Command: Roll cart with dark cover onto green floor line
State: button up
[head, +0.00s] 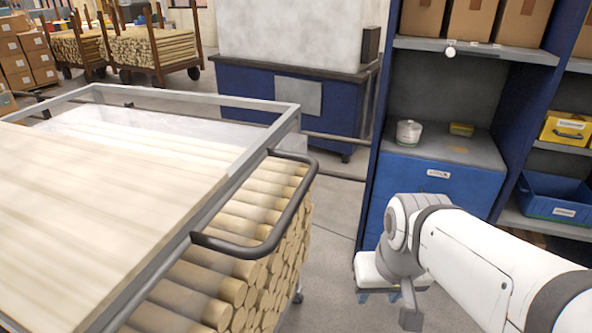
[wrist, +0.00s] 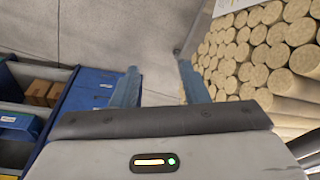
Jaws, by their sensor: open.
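A cart (head: 268,150) with a grey metal frame and a dark bar handle (head: 262,235) fills the left of the head view. It is loaded with pale round dowels (head: 215,300), and a light wooden board (head: 90,215) lies over part of its top. Its dowel ends also show at the right of the wrist view (wrist: 250,55). I see no dark cover on it. No green floor line shows in either view. My gripper (head: 378,296) hangs to the right of the cart, apart from the handle. In the wrist view its two blue fingers (wrist: 160,88) are spread with nothing between them.
A blue shelf unit (head: 376,165) with cartons and bins stands close on the right. A blue cabinet (head: 240,88) stands behind the cart. Dowel-loaded brown carts (head: 157,55) and stacked boxes (head: 28,55) are at the back left. Grey floor (head: 335,205) is clear between cart and shelf.

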jog(key=w+a+f+m+g+y, duration=0.1)
jog(key=w+a+g+y, duration=0.1)
jog(key=a+y, duration=0.25)
jog(key=m+t+y+b, duration=0.25)
jog(key=t+y, duration=0.25)
jog(key=y, duration=0.5)
send_near(295, 204)
jog(key=w+a+f, duration=0.2)
jog(key=shift+m, duration=0.25)
jog(key=x, duration=0.2)
jog(key=p+x, duration=0.1)
jog(key=x, duration=0.4)
jog(key=shift+w+a+r, duration=0.2)
jog(key=shift+w+a, duration=0.05)
jog(key=shift+a, duration=0.1)
jog(key=shift+c, duration=0.2)
grip_shut()
